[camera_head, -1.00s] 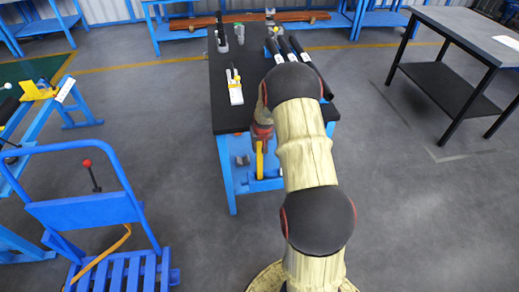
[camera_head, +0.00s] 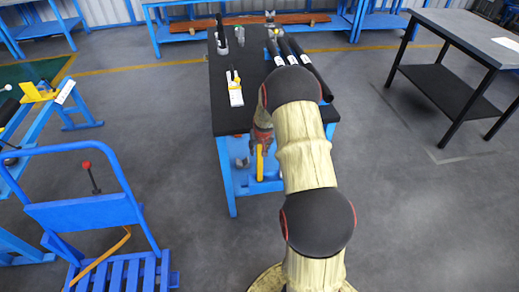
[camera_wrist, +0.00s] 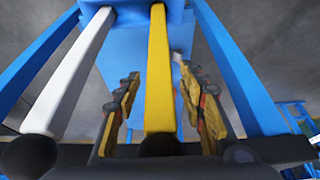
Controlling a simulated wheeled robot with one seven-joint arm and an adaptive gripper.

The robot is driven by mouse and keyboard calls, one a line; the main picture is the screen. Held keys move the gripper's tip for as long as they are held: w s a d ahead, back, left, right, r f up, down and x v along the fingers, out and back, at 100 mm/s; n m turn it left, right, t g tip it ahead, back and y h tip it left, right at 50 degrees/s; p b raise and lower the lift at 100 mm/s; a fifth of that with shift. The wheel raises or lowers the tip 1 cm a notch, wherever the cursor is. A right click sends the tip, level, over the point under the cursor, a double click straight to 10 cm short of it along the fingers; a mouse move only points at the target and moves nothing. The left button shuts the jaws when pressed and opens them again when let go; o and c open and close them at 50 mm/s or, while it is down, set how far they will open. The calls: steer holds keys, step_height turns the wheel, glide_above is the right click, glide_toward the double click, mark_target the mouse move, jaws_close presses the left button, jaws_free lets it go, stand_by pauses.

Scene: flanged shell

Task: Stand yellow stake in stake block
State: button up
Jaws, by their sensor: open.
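The yellow stake (camera_wrist: 160,70) runs down the middle of the wrist view, with a dark rounded end at the bottom. In the head view its yellow part (camera_head: 260,161) shows below my gripper at the front end of the black-topped table. My gripper (camera_wrist: 162,112) is open, one finger on each side of the yellow stake; I cannot tell if either touches it. I cannot clearly identify the stake block; a blue block-like part (camera_wrist: 140,35) is behind the stakes.
The table (camera_head: 236,121) carries a white holder (camera_head: 235,93), a small stand (camera_head: 222,45) and several dark rods (camera_head: 298,55). Blue bars (camera_wrist: 235,65) flank the stakes.

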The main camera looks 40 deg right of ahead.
steer(key=shift+r, duration=0.3)
steer(key=p+v, duration=0.4)
steer(key=v, duration=0.8)
steer(key=s+a+r+n+t, duration=0.15)
steer(key=s+a+r, duration=0.25)
steer(key=a+r, duration=0.7)
steer(key=s+a+r+n, duration=0.2)
steer(key=s+a+r, duration=0.1)
steer(key=a+r, duration=0.8)
steer(key=s+a+r+n+y, duration=0.1)
steer(key=s+a+r, duration=0.1)
steer(key=s+a, duration=0.4)
steer(key=s+a+r+n+y, duration=0.1)
steer(key=s+a, duration=0.5)
steer(key=s, duration=0.7)
step_height(320, 180, up, 2)
steer(key=shift+s+a+r+n, duration=0.2)
steer(key=shift+s+a+n, duration=0.1)
steer(key=shift+n, duration=0.15)
